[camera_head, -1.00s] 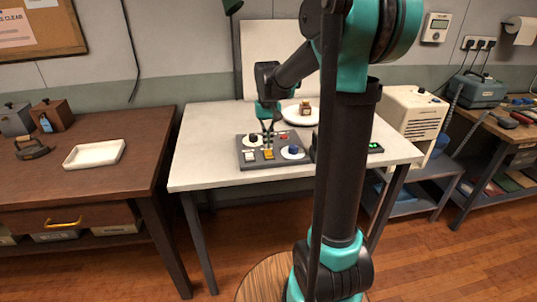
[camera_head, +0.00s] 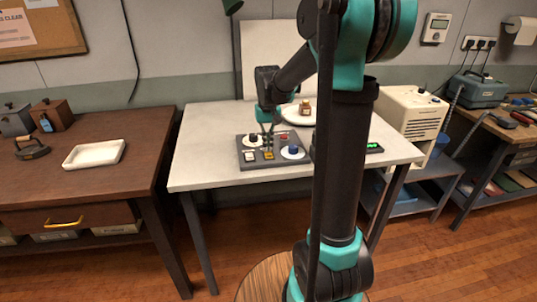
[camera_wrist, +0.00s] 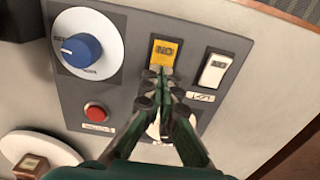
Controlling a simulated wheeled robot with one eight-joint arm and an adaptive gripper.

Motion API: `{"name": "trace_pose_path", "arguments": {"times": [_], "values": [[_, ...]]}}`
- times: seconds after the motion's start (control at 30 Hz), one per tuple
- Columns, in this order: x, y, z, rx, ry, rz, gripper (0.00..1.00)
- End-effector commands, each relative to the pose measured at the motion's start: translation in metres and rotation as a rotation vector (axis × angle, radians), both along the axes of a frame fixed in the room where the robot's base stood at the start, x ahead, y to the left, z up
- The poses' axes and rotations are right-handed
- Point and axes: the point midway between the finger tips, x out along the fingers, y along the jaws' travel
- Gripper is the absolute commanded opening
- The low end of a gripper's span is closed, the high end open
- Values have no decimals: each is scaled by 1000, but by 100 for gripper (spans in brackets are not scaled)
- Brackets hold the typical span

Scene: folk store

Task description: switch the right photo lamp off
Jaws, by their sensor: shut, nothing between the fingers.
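A dark grey control panel (camera_head: 262,165) lies on the white table. It bears a yellow switch (camera_wrist: 163,53) in the middle, with a white switch (camera_wrist: 214,69) on one side and a blue knob (camera_wrist: 82,50) on a white dial on the other. A red button (camera_wrist: 96,112) also shows. My gripper (camera_wrist: 160,76) is shut and empty, its tips at the lettered yellow switch's near edge; I cannot tell whether they touch. In the head view my gripper (camera_head: 268,149) points down over the panel. A second white dial is partly hidden behind the fingers. No photo lamp is clearly identifiable.
A small brown block (camera_head: 305,107) stands on a white round plate behind the panel. A device with a green display (camera_head: 374,147) sits to the right, partly behind my arm. The table's left side (camera_head: 205,150) is clear. A white backing board (camera_head: 272,60) stands behind.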

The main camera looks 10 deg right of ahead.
Motion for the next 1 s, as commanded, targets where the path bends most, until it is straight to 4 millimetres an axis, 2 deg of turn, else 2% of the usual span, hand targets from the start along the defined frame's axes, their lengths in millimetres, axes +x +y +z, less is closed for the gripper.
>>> {"name": "trace_pose_path", "arguments": {"times": [0.6,1.0], "values": [[0,0,-7,0,0,0,0],[0,0,19,0,0,0,0]]}}
